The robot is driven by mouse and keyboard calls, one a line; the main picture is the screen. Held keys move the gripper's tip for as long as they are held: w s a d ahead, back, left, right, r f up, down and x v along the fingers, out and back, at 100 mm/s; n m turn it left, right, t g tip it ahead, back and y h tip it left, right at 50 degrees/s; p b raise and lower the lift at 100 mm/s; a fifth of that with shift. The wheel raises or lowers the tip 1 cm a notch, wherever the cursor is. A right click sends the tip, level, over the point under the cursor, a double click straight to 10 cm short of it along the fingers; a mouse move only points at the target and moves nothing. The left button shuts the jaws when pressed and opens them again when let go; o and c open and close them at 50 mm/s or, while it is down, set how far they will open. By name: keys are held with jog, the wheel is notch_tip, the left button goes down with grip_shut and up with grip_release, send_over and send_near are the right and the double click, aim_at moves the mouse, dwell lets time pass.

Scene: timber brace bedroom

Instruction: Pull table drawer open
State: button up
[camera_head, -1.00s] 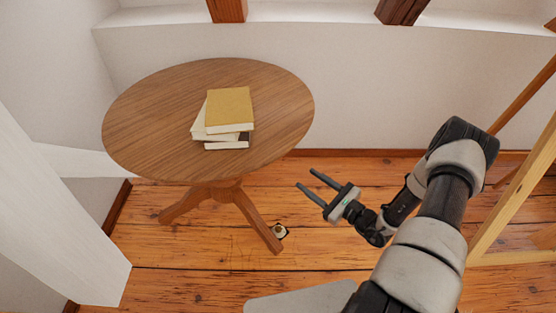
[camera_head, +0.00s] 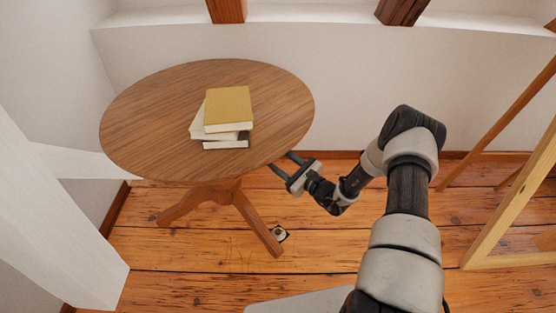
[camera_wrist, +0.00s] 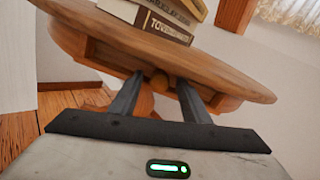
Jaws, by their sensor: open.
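The round wooden table (camera_head: 150,125) stands at the left of the head view on a pedestal with splayed legs. The wrist view shows the edge of its top (camera_wrist: 230,82) and, below it, a drawer front (camera_wrist: 115,58) with a round wooden knob (camera_wrist: 159,83). The drawer looks shut. My gripper (camera_head: 280,161) is open at the table's right front edge, its tips close to the rim in the head view. In the wrist view my gripper's fingers (camera_wrist: 158,88) point at the drawer, one on each side of the knob. I cannot tell whether they touch it.
Several books (camera_head: 229,108) lie stacked on the tabletop. A small object (camera_head: 279,233) lies on the floor by a table leg. A white slanted beam (camera_head: 60,210) stands at the left and a wooden frame (camera_head: 510,210) at the right. The wall is close behind the table.

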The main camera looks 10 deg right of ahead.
grip_shut()
jog(key=p+v, duration=0.2)
jog(key=v, duration=2.2)
jog(key=shift+s, duration=0.15)
jog(key=shift+d, duration=0.1)
grip_release()
jog(key=p+v, duration=0.1)
jog(key=v, duration=1.6)
